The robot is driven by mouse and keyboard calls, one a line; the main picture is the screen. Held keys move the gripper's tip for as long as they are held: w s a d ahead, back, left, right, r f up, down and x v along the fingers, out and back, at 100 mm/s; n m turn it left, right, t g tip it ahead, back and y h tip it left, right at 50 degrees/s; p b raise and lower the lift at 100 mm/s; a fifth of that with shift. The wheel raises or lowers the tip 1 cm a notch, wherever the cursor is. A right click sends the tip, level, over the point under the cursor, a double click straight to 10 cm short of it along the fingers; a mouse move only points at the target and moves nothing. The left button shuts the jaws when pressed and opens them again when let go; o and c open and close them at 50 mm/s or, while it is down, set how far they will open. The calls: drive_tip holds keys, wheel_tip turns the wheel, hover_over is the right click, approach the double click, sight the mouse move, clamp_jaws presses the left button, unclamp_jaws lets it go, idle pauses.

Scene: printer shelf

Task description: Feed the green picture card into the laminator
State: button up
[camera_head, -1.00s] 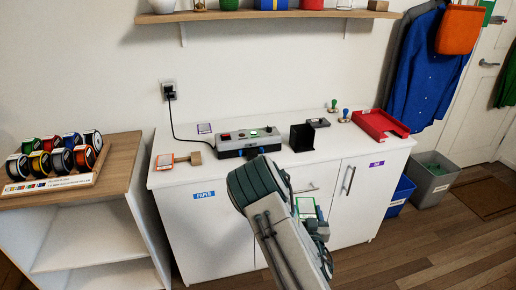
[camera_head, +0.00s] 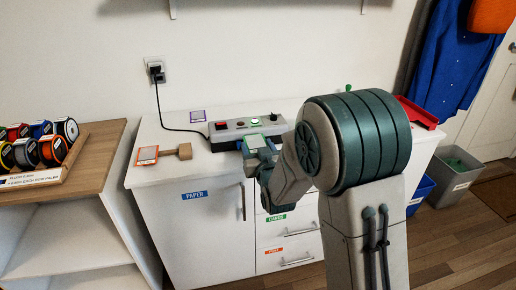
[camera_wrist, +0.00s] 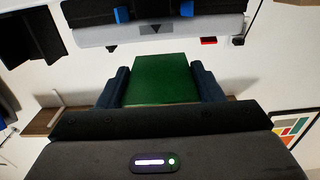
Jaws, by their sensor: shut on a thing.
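The green picture card (camera_wrist: 160,80) lies between the two dark blue fingers of my gripper (camera_wrist: 162,88) in the wrist view, its plain green face showing. My gripper is shut on it. The laminator (camera_head: 236,132), a long grey and black box with a red button, a lit green button and a knob, stands on the white cabinet. In the wrist view the laminator (camera_wrist: 160,32) lies just ahead of the card's far edge. I cannot tell whether they touch.
An orange-framed card (camera_head: 147,155) and a wooden block (camera_head: 184,151) lie on the cabinet top left of the laminator. A purple-framed card (camera_head: 198,116) lies behind. A red tray (camera_head: 418,114) is at the right, partly behind my arm. A spool rack (camera_head: 38,160) stands far left.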

drive_tip(key=shift+w+a+f+b, duration=0.1)
drive_tip(key=shift+w+f+b, duration=0.45)
drive_tip(key=shift+f, duration=0.25)
drive_tip(key=shift+w+a+f+b, duration=0.1)
drive_tip(key=shift+w+f+b, duration=0.3)
drive_tip(key=shift+f+b, duration=0.3)
drive_tip(key=shift+w+a+f+b, duration=0.1)
drive_tip(key=shift+w+f+b, duration=0.4)
drive_tip(key=shift+f, duration=0.35)
drive_tip(key=shift+b+x, duration=0.95)
drive_tip(key=shift+x, duration=0.1)
drive_tip(key=o, duration=0.9)
drive_tip(key=shift+o, duration=0.2)
drive_tip(key=b+v, duration=0.3)
drive_tip(key=v, duration=0.5)
